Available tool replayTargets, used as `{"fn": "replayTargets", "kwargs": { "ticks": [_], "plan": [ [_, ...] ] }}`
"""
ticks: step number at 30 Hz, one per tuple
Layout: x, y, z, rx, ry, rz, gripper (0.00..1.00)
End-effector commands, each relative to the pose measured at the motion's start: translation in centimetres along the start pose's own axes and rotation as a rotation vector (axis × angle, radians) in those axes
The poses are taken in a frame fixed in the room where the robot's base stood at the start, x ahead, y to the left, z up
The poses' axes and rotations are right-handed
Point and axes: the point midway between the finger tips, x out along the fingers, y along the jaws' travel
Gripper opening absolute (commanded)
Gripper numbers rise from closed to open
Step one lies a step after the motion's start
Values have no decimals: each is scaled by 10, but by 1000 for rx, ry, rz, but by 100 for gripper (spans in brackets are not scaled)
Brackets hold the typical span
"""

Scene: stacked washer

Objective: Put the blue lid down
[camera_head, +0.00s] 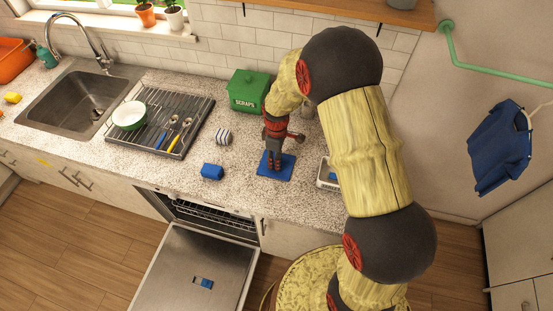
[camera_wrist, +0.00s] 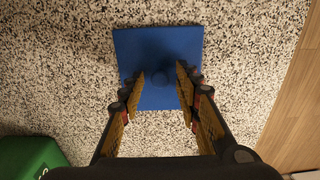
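The blue lid (camera_head: 275,168) is a flat square with a round knob. It appears to lie flat on the speckled countertop near the front edge. In the wrist view the lid (camera_wrist: 135,50) is below my fingers, with its knob (camera_wrist: 160,78) between them. My gripper (camera_head: 273,162) points down over the lid. In the wrist view my gripper's fingertips (camera_wrist: 162,80) are apart on either side of the knob, with small gaps showing. The fingers look open and not closed on the knob.
A green scraps bin (camera_head: 249,91) stands behind. A pale container (camera_head: 326,179) is right of the lid, partly hidden by my arm. A blue cup-like item (camera_head: 212,171) and a striped item (camera_head: 224,136) lie left. The dishwasher door (camera_head: 195,275) is open below.

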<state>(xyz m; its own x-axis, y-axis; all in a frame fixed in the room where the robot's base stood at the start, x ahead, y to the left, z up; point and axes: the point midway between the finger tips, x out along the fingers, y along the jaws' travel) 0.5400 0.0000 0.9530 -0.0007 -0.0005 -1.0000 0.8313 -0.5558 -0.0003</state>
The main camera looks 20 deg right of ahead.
Motion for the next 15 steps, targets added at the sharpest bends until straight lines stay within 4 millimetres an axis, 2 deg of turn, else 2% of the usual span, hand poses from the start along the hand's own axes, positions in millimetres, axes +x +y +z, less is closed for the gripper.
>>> {"fn": "replayTargets", "kwargs": {
  "ticks": [5, 15],
  "plan": [
    [-23, 1, -1, 0, 2, 3, 33],
    [-92, 1, 0, 0, 2, 3, 33]
  ]
}}
